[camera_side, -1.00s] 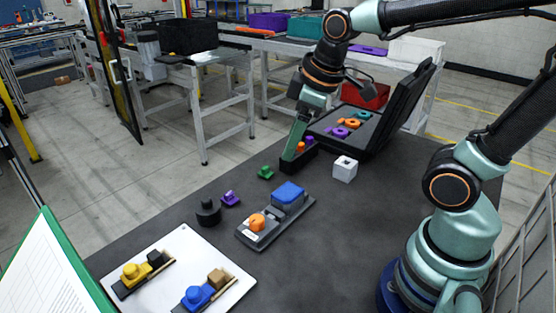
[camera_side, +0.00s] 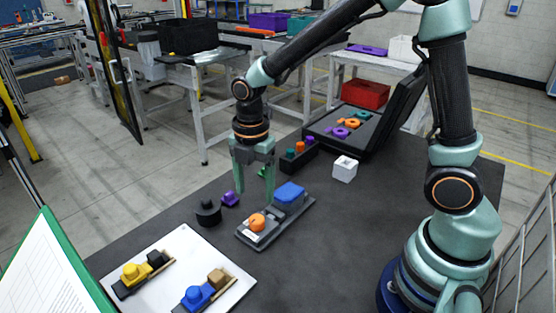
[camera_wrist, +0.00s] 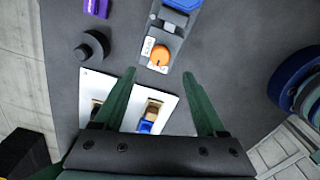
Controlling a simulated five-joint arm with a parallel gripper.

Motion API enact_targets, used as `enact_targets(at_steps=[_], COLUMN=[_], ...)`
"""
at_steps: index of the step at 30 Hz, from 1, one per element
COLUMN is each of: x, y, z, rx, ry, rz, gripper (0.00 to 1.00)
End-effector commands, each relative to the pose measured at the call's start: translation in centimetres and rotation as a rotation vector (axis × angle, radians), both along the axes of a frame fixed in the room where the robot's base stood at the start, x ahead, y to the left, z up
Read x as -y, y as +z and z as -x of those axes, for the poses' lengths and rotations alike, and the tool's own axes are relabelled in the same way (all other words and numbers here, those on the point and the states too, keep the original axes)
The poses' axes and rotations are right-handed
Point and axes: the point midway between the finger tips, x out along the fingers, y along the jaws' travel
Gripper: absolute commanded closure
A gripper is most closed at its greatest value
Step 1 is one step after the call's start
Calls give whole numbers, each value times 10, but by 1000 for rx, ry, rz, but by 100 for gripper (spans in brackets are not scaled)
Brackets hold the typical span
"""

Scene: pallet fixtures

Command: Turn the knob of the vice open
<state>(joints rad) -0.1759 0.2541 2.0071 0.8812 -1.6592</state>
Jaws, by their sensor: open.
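The vice (camera_side: 270,232) is a dark grey fixture with a blue block (camera_side: 289,193) at its far end and an orange knob (camera_side: 257,221) at its near end, beside a white label. My gripper (camera_side: 254,190) is open and empty, pointing down above the table, beyond the vice and a little left of its blue block. In the wrist view my gripper (camera_wrist: 160,75) has its two green fingers spread wide. The orange knob (camera_wrist: 160,55) shows between the fingertips but farther below, not touched. The blue block (camera_wrist: 182,4) is cut off at the top edge there.
A black round part (camera_side: 208,212) and a purple part (camera_side: 230,199) lie left of the vice. A white board (camera_side: 160,287) carries yellow and blue fixtures in front. A white cube (camera_side: 344,168), a black rack (camera_side: 300,158) and an open black case (camera_side: 345,125) stand behind.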

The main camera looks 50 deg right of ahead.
Motion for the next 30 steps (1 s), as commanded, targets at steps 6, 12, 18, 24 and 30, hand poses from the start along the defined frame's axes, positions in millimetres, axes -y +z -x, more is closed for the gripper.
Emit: enact_targets(at_steps=[6,12,18,24,30], x=[0,0,0,0,0], y=[-44,-72,-84,-85,-85], z=[2,1,0,0,0], rx=[-6,-3,0,1,1], ry=[-2,-2,-2,-2,-3], rz=[1,1,0,0,0], gripper=[26,26,26,26,69])
